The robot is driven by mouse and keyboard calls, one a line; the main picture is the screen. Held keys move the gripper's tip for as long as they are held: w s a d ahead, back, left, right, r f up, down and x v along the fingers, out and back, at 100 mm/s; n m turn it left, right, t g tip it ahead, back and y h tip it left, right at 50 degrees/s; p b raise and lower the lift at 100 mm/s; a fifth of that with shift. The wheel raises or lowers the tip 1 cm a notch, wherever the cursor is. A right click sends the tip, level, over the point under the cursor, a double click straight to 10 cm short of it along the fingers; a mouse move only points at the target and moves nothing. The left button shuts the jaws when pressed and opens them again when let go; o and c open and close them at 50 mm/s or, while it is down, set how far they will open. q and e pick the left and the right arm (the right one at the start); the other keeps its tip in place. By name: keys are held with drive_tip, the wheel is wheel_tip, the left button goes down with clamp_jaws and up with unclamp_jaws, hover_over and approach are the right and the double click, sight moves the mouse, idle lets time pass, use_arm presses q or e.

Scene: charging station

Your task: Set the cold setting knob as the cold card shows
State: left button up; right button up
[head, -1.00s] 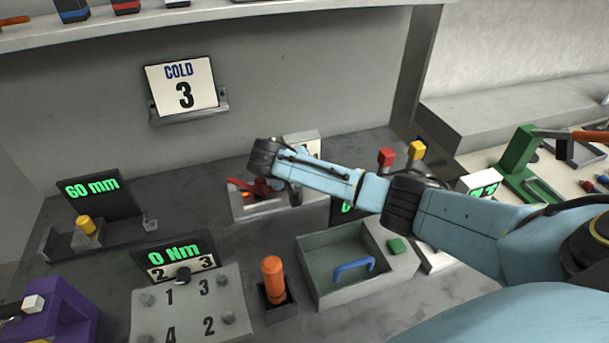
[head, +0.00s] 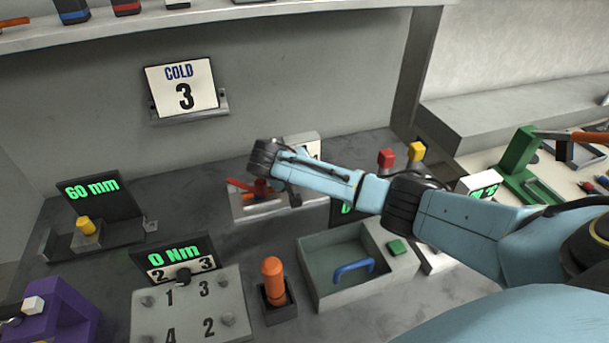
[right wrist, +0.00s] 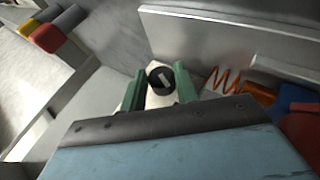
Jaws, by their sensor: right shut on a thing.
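The cold card (head: 184,88) stands in a holder on the back wall and reads "COLD 3". In the right wrist view, a round black knob (right wrist: 161,79) with a pale pointer bar sits on a white plate (right wrist: 157,99). My right gripper (right wrist: 160,86) has its green fingers on either side of the knob and is shut on it. The pointer is slightly tilted in that view; no scale numbers are readable there. In the head view, my right forearm hides the knob and most of its white housing (head: 305,142). My left gripper is out of view.
A grey fixture with a red handle (head: 242,186) lies just left of my right wrist. Red (head: 386,158) and yellow (head: 417,151) blocks stand to the right. A grey tray with a blue handle (head: 354,269) and an orange cylinder (head: 273,280) are in front. An orange spring (right wrist: 226,82) lies near the knob.

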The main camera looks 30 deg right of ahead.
idle(0.8)
drive_tip(key=o, duration=1)
drive_tip(key=shift+c, duration=0.2)
drive_tip(key=shift+r, duration=0.1)
drive_tip(key=p+v, duration=0.2)
drive_tip(key=v, duration=1.1)
drive_tip(key=shift+a, duration=0.1)
